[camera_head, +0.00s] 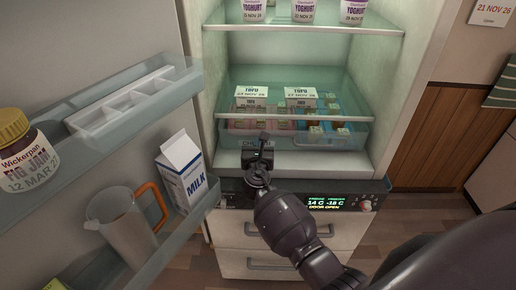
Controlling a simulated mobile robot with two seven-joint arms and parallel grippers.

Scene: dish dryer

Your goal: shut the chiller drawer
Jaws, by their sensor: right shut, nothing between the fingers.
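The chiller drawer (345,143) is a clear bluish bin low in the open fridge, with several small packs in it. Its front shows just below the front edge of the lower glass shelf. I cannot tell how far out it stands. My right gripper (264,141) is shut and empty, in front of the left part of the drawer front, and covers some of it. I cannot tell whether the fingers touch it. My left gripper is not in view.
The open door at left carries a fig jam jar (22,152), a milk carton (184,171) and a jug (118,222). Two tofu packs (300,97) lie above the drawer; yoghurt pots (303,10) stand higher. A display panel (327,202) and lower drawers (284,264) sit below.

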